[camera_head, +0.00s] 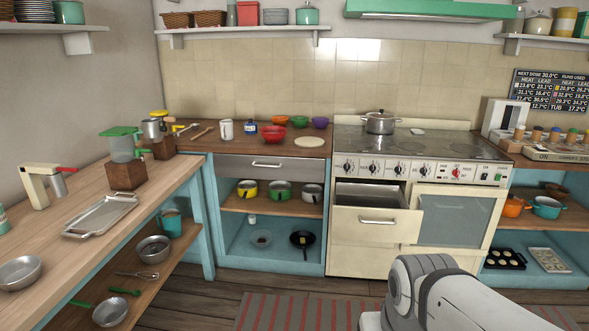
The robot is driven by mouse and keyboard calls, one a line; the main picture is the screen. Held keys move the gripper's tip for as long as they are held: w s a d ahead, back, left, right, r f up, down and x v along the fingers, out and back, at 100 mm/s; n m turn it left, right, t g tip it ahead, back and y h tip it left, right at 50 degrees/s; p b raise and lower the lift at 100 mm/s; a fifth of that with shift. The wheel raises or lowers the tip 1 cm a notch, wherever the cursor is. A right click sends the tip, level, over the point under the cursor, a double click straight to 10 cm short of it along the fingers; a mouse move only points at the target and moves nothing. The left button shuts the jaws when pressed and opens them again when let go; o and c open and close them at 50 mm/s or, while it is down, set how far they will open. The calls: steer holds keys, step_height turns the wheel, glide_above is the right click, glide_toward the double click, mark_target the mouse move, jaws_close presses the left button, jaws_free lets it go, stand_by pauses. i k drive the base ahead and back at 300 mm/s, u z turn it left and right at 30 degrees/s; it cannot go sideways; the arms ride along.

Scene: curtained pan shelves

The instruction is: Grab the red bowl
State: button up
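The red bowl (273,135) stands on the wooden countertop (297,144) left of the stove. Close behind it are a smaller orange bowl (280,120), a green bowl (299,122) and a purple bowl (320,122). A small blue jar (251,128) stands just left of the red bowl. Part of my arm shows at the bottom right, low in front of the stove and far from the bowl. My gripper is out of view.
A stove (400,150) with a pot (380,122) stands right of the counter; a drawer (376,193) below it sticks out. A wooden side table (125,215) with a tray and appliances runs along the left. The floor in front, with a striped rug (290,312), is clear.

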mark_target(274, 136)
steer(key=z, duration=0.05)
steer(key=i, duration=1.6)
steer(key=u, duration=0.4)
steer(key=i, duration=1.6)
steer(key=u, duration=0.55)
steer(key=i, duration=0.7)
